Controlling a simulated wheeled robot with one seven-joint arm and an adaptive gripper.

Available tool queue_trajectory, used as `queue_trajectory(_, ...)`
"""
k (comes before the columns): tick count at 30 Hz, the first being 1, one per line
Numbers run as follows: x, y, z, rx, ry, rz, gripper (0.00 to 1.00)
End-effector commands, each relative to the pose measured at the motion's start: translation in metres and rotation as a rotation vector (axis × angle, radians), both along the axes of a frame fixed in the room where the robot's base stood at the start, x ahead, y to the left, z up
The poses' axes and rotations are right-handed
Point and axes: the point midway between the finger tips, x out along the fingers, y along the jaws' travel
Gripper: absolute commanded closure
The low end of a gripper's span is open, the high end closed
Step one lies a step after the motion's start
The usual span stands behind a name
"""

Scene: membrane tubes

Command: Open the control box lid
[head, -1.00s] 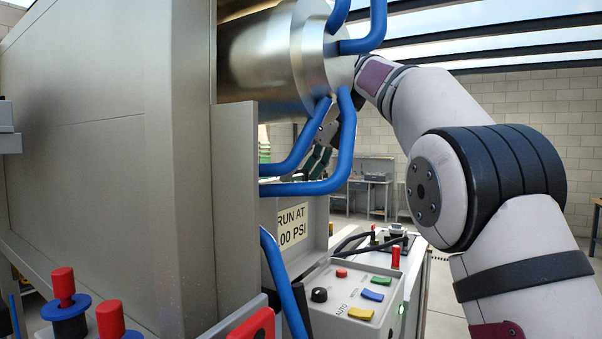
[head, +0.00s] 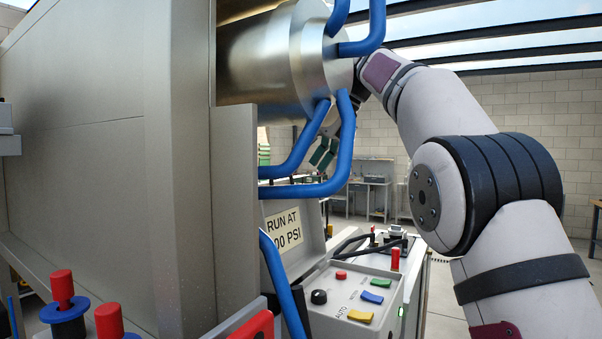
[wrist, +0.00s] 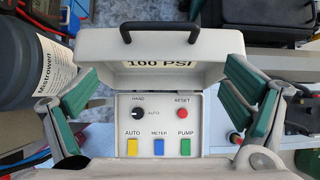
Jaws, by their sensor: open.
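The control box (head: 385,318) stands at the lower middle in the head view, its button panel uncovered. Its grey lid (head: 312,222) stands raised behind the panel, tilted, with a "RUN AT 100 PSI" label facing the panel. In the wrist view the lid (wrist: 200,47) shows its black handle (wrist: 158,27) along the top edge, above the panel (wrist: 158,130) with its knob and buttons. My gripper (wrist: 160,72) is open, with green-padded fingers at both sides of the lid and nothing between them. In the head view my gripper (head: 325,150) is above the lid, partly hidden by blue tubes.
Blue tubes (head: 310,188) and a large metal cylinder (head: 265,65) are close to my gripper and forearm. A grey housing (head: 100,150) fills the left side. A dark bottle (wrist: 35,75) lies at the left in the wrist view. Red-topped pegs (head: 63,290) stand at lower left.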

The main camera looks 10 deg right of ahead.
Motion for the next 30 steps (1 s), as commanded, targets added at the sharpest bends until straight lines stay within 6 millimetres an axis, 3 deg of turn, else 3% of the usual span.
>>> queue_trajectory(12,-0.009,-0.013,0.022,0.001,-0.003,-0.001,0.06)
queue_trajectory(23,-0.022,-0.031,0.023,0.001,0.001,-0.002,0.06)
queue_trajectory(30,-0.042,-0.058,0.023,0.002,0.000,-0.005,0.06)
